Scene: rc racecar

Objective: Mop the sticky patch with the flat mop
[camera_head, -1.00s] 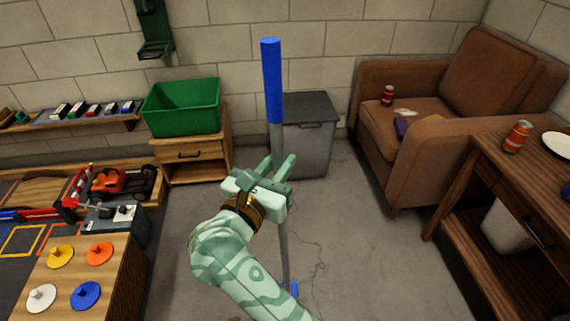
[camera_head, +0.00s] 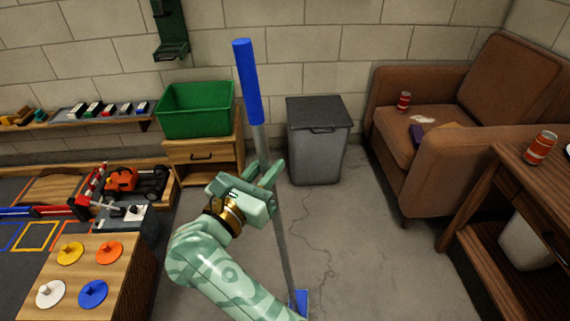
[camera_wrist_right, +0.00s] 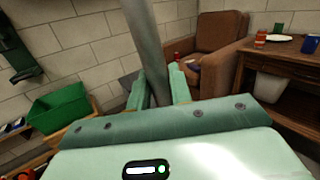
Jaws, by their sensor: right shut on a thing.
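The flat mop (camera_head: 248,85) has a blue grip at the top and a long grey pole. My right gripper (camera_head: 268,176) is shut on the pole below the blue grip. The pole leans, its top toward the left. The blue mop head (camera_head: 300,301) shows at the bottom edge of the head view, low by the floor, partly cut off. In the right wrist view the pole (camera_wrist_right: 147,45) runs up between the two fingers. I see no sticky patch on the visible floor. My left gripper is not in view.
A grey bin (camera_head: 317,145) stands by the wall, right of the pole. A wooden cabinet (camera_head: 205,170) carries a green crate (camera_head: 196,110). A brown armchair (camera_head: 440,150) and a wooden table (camera_head: 490,205) are at the right. The cracked concrete floor (camera_head: 355,245) between is clear.

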